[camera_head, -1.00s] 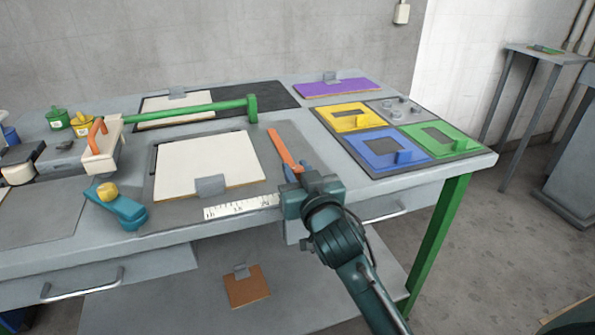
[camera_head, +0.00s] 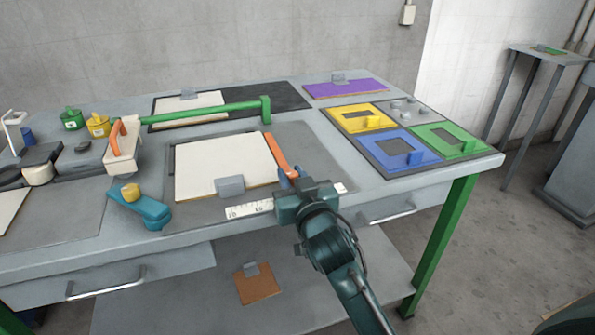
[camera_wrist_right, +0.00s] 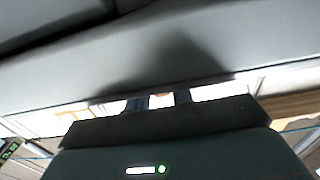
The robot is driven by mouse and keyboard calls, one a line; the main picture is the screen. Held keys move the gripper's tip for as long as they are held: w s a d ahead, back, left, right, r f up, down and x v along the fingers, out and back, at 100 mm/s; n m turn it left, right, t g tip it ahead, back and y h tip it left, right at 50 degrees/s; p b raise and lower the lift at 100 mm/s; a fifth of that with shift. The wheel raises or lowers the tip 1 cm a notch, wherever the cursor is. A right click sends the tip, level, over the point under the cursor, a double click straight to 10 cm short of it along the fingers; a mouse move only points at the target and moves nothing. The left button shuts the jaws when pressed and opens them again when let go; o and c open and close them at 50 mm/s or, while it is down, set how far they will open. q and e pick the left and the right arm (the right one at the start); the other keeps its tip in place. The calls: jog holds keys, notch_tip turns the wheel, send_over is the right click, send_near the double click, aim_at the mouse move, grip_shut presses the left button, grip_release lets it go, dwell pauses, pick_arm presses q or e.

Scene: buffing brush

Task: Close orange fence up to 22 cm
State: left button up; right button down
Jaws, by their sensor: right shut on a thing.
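The orange fence (camera_head: 281,155) is a thin bar on the table, close along the right edge of a white board (camera_head: 225,165). I cannot tell if they touch. My right gripper (camera_head: 291,181) is shut at the fence's near end, by a small blue part; its body hides most of the hold. A white ruler strip (camera_head: 248,210) runs along the front edge, partly covered by the gripper; its numbers are too small to read. In the right wrist view my right fingers (camera_wrist_right: 160,103) stand around a small orange patch. My left gripper is out of view.
A grey block (camera_head: 230,186) sits on the board's front edge. A green bar (camera_head: 215,113) crosses behind the board. Yellow, blue and green frames (camera_head: 403,152) lie right. Drawer handles (camera_head: 105,283) project at the front.

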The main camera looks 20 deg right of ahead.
jog(key=shift+a, duration=0.3)
jog(key=c, duration=1.3)
grip_release()
jog(key=shift+d, duration=0.2)
jog(key=shift+o, duration=0.2)
